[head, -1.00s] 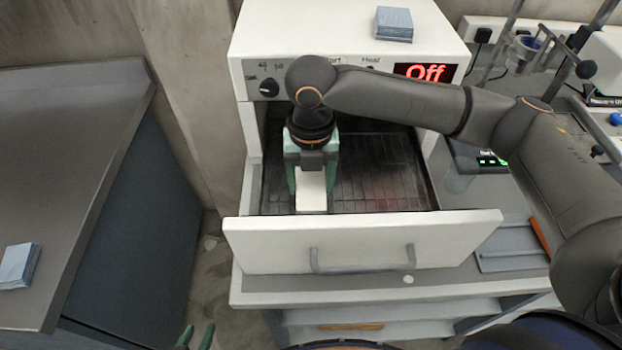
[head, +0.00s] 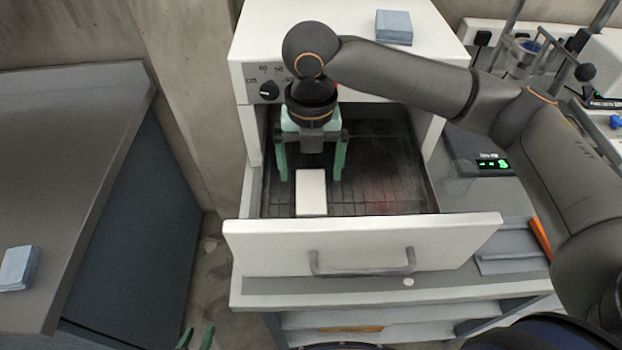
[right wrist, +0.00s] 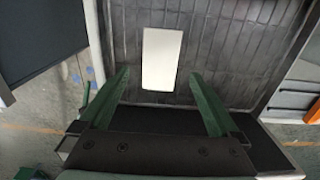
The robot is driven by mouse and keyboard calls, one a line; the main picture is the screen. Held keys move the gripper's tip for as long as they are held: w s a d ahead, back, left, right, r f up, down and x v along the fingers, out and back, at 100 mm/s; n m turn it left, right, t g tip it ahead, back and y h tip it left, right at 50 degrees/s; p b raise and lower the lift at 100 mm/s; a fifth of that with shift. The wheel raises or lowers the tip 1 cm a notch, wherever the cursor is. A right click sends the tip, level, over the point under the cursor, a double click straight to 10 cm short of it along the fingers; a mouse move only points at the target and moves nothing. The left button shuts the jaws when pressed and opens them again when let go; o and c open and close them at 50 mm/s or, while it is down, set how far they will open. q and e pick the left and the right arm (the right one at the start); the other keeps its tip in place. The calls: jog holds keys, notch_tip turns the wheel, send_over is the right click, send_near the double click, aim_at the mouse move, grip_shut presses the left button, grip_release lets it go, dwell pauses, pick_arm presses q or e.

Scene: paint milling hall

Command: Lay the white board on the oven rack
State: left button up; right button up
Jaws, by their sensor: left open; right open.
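The oven (head: 250,70) has a white front panel (head: 360,245) with a handle. Blue pads (head: 393,27) lie on its top. A green-lit device (head: 480,160) stands to the right. A grey bench (head: 60,130) with a blue pad stack (head: 18,268) is at left.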

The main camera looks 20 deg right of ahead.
aim_at(311, 191)
notch_tip(311, 191, up, 7)
jog(key=shift+r, duration=0.15)
jog(key=shift+c, duration=0.4)
